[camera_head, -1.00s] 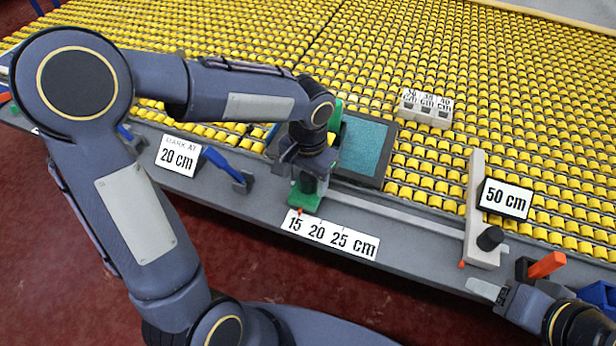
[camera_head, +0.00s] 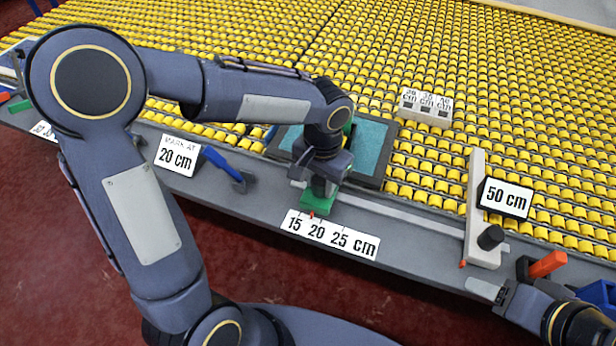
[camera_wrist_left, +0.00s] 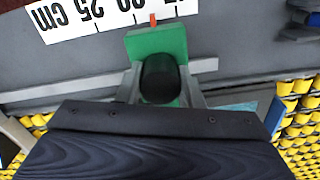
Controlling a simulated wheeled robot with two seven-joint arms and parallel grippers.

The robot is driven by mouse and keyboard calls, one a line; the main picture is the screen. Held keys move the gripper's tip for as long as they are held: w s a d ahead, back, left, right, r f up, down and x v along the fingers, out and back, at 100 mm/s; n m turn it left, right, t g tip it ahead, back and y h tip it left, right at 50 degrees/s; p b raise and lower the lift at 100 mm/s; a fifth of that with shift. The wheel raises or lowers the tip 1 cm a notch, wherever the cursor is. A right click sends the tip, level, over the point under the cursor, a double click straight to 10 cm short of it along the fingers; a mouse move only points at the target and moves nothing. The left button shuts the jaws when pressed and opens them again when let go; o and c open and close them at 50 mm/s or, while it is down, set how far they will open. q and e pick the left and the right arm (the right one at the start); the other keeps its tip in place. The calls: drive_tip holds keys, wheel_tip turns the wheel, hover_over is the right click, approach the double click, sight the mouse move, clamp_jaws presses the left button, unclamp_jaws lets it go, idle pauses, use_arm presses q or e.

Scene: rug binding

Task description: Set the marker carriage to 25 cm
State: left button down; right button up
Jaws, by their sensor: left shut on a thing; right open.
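The green marker carriage (camera_head: 318,200) sits on a pale rail with its red pointer (camera_head: 311,214) over the scale plate (camera_head: 332,234). The pointer stands between the 15 and 20 marks. In the left wrist view the green carriage (camera_wrist_left: 158,42) carries a black knob (camera_wrist_left: 160,80), and the red pointer (camera_wrist_left: 152,19) touches the scale's edge. My left gripper (camera_head: 316,178) is shut on the knob, its fingers on both sides. My right gripper (camera_head: 487,291) is open and empty at the lower right, near the rail's end block (camera_head: 477,210).
A sign (camera_head: 178,156) reads "MARK AT 20 cm". A blue lever (camera_head: 222,165) stands left of the carriage. A teal pad (camera_head: 362,150) and small labelled block (camera_head: 425,108) lie behind it. The rail right of the carriage is clear.

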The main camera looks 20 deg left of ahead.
use_arm(q)
drive_tip(key=d, duration=0.7)
drive_tip(key=shift+s+d, duration=0.1)
drive_tip(key=shift+d, duration=0.2)
drive_tip(key=c, duration=1)
unclamp_jaws()
drive_tip(key=shift+d, duration=0.2)
drive_tip(key=shift+a, duration=0.1)
wheel_tip(320, 180, up, 8)
drive_tip(key=shift+f, duration=0.1)
